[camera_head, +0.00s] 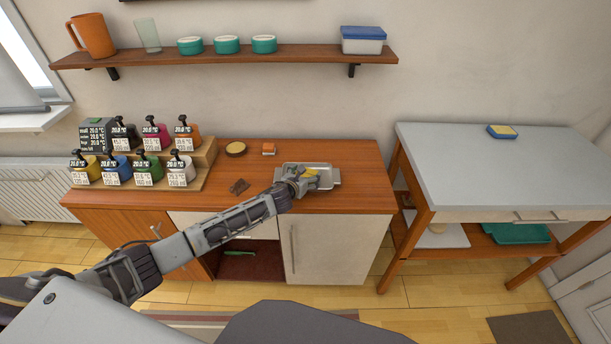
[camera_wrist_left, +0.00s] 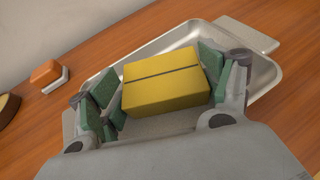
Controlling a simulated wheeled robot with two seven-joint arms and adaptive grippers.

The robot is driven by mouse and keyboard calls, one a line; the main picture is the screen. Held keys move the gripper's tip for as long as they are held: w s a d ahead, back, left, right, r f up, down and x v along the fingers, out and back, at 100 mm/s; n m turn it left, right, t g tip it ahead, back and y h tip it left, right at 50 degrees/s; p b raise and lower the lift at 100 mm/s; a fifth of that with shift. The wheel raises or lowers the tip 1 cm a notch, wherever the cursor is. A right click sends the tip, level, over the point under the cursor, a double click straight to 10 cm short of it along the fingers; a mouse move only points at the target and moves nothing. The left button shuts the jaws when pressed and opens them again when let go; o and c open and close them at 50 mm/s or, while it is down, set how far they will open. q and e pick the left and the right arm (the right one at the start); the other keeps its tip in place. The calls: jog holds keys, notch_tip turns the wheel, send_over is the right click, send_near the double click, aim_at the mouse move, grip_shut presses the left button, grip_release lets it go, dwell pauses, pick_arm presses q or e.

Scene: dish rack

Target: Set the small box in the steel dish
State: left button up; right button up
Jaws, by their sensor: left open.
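The small box (camera_wrist_left: 165,84) is yellow with a dark stripe across its top. In the left wrist view it lies within the rim of the steel dish (camera_wrist_left: 266,76), and appears to rest on its floor. My left gripper (camera_wrist_left: 161,80) is open, with its green-padded fingers on either side of the box. In the head view the left gripper (camera_head: 302,183) is over the left part of the dish (camera_head: 330,182), and the box (camera_head: 311,173) shows partly behind it. My right gripper is not in view.
An orange-and-white small block (camera_head: 268,149), a round brown-rimmed item (camera_head: 235,149) and a dark brown item (camera_head: 239,186) lie left of the dish. A wooden stand (camera_head: 190,182) with several labelled containers is further left. The counter right of the dish is clear.

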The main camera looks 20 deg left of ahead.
pick_arm(q)
jog(key=shift+s+f, duration=0.15)
jog(key=o, duration=0.4)
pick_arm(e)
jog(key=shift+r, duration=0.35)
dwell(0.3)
pick_arm(q)
jog(key=shift+s+r, duration=0.1)
jog(key=shift+r, duration=0.15)
jog(key=shift+s+a+r, duration=0.15)
jog(key=shift+s+r, duration=0.15)
jog(key=shift+s, duration=0.35)
jog(key=shift+v, duration=5)
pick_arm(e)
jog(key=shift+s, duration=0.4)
